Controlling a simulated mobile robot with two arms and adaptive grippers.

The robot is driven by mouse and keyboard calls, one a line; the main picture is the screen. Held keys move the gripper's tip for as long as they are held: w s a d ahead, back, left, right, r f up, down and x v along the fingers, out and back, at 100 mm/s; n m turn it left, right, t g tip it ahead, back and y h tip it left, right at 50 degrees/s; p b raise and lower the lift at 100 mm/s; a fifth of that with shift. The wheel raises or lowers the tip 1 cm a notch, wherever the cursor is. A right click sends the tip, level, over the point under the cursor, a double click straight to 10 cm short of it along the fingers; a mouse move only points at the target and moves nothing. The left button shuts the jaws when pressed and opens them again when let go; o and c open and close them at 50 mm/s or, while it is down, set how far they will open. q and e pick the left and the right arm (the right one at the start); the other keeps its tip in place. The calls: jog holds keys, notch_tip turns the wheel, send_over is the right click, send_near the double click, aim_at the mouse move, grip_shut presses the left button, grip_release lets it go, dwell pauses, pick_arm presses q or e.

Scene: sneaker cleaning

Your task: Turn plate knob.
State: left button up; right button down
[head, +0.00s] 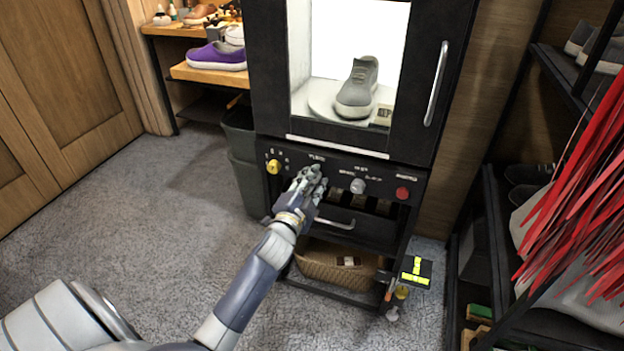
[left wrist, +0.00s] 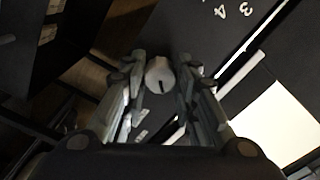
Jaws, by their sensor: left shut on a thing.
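A black cabinet (head: 262,70) has a control panel with several knobs. My left gripper (head: 314,176) reaches the panel between the yellow knob (head: 273,167) and a grey knob (head: 358,186). In the left wrist view, a pale round knob (left wrist: 160,74) with a dark mark sits between the fingers of my left gripper (left wrist: 158,82), which is shut on it. The gripper hides this knob in the head view. Inside the lit chamber, a grey sneaker (head: 358,88) stands on a round white plate (head: 320,98). My right gripper is not in view.
A red knob (head: 402,193) is at the panel's right end. A dark bin (head: 243,160) stands left of the cabinet. A wicker basket (head: 325,268) sits below. Red strips (head: 580,190) hang at the right by a dark rack. The carpet at left is clear.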

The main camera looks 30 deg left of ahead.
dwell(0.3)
pick_arm(q)
jog(key=o, duration=1)
jog(key=shift+o, duration=0.2)
jog(key=v, duration=1.2)
jog(key=shift+f, duration=0.1)
